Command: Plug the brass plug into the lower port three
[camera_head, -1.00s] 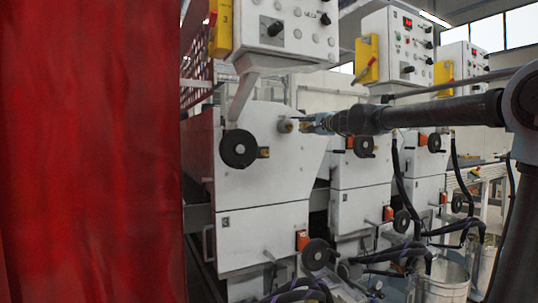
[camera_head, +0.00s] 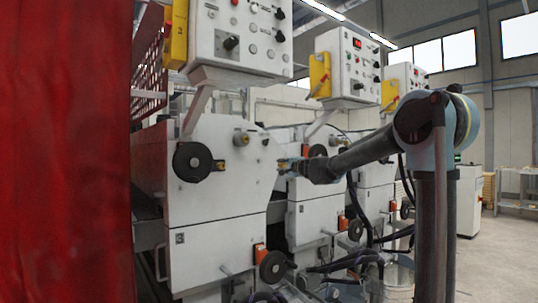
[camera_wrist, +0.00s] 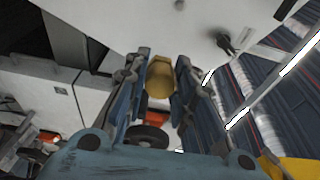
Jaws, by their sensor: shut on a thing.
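In the wrist view a brass plug (camera_wrist: 160,78) sits between the two blue-grey fingers of my gripper (camera_wrist: 160,90), which is shut on it. In the head view my gripper (camera_head: 287,165) is small, at the right edge of the nearest white machine's upper panel, with a brass spot at its tip. A round brass-coloured fitting (camera_head: 241,138) sticks out of that panel, left of and above my gripper and apart from it. The lower panel (camera_head: 215,235) bears a small dark mark. I cannot tell which opening is lower port three.
A red curtain (camera_head: 65,150) fills the left side. A black handwheel (camera_head: 192,161) juts from the near machine, a lower one (camera_head: 273,267) beside an orange block (camera_head: 260,252). Dark hoses hang below my arm. Control boxes (camera_head: 240,30) overhang the machines. Floor at right is open.

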